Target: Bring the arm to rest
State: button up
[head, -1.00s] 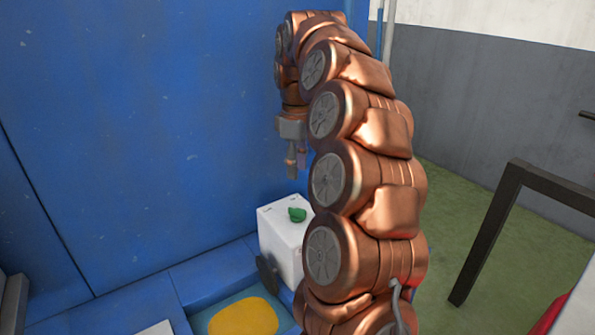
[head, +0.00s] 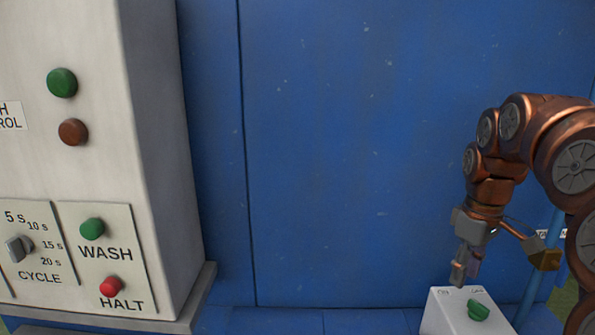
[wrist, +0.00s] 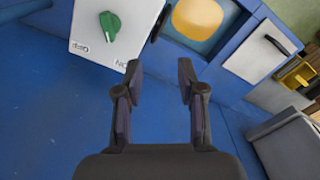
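My gripper (head: 462,265) hangs at the right of the head view, at the end of my bent copper arm, with its fingers pointing down. In the wrist view my gripper (wrist: 160,78) has its two dark fingers apart, with nothing between them. A white box (head: 450,312) with a green knob (head: 478,310) on top is below it in the head view. In the wrist view the white box (wrist: 85,42) and green knob (wrist: 110,28) lie ahead and left of the fingers, apart from them.
A blue wall (head: 340,150) fills the middle of the head view. A pale control cabinet (head: 155,130) with WASH (head: 92,228) and HALT (head: 112,286) buttons and a cycle selector (head: 19,247) stands at the left. The wrist view shows a yellow patch (wrist: 197,20) and a white plate (wrist: 262,52).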

jog(key=s+a+f+m, duration=0.2)
jog(key=s+a+f, duration=0.3)
jog(key=s+a, duration=0.65)
jog(key=s+a+f+m, duration=0.1)
jog(key=s+f, duration=0.3)
jog(key=s, duration=0.3)
jog(key=s+a+f+m+g, duration=0.1)
jog(key=s+f, duration=0.3)
jog(key=s, duration=0.4)
jog(key=shift+s+a+f+m+g, duration=0.15)
jog(key=shift+a+f+m+g, duration=0.2)
jog(key=shift+a+m, duration=0.45)
